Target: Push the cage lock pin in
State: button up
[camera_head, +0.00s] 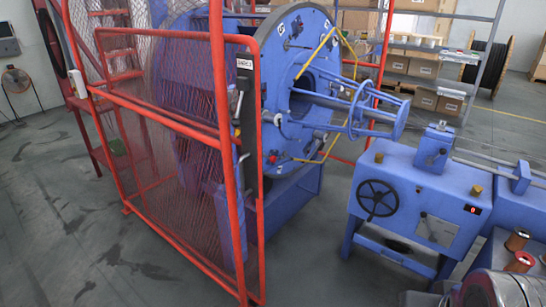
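The red mesh cage (170,130) stands left of centre, around the near side of the blue strander. On its tall front post is a lock fitting (238,108) with a dark upright bar and small dark parts below it. A small label plate (244,64) sits above the fitting. The pin is too small to pick out, so I cannot tell how far in it sits. My gripper is not in view.
The blue strander disc (300,90) is behind the cage post. A blue machine with a black handwheel (378,198) stands at right. Copper-coloured spools (518,250) are at lower right. Open grey floor (60,220) lies left of the cage.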

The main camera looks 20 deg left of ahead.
aim_at(273, 159)
jog(key=z, duration=0.05)
jog(key=i, duration=2.45)
jog(key=u, duration=2.8)
